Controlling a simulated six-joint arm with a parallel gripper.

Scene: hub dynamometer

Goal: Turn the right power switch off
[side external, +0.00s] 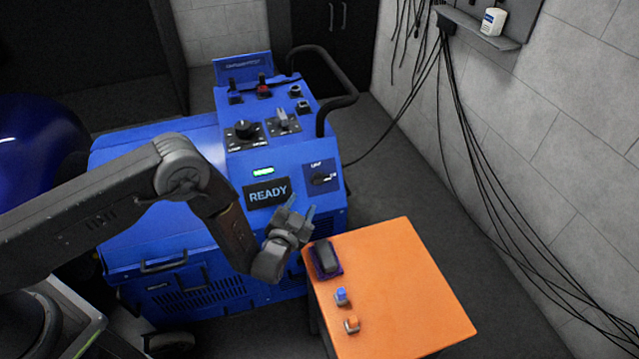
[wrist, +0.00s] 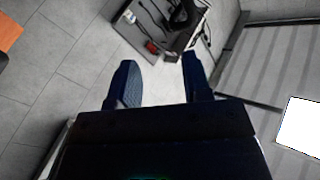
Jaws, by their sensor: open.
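The blue dynamometer console (side external: 215,145) stands at the back centre in the side view. Its sloped top carries a black switch (side external: 235,92) at left, a red switch (side external: 263,90) in the middle and small switches at right, an upper one (side external: 295,90) and a lower one (side external: 303,107). A rotary switch (side external: 321,179) sits on the right of the front face. I cannot read which is the right power switch, or its position. My gripper (side external: 300,208) is open and empty, before the console's lower front. Its spread fingers also show in the wrist view (wrist: 159,72).
A lit READY display (side external: 268,193) is behind my gripper. A selector knob (side external: 243,129) and a lever selector (side external: 284,121) sit below the switches. A black handrail (side external: 345,80) curves along the right. An orange table (side external: 400,290) holds a dark device (side external: 325,258).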

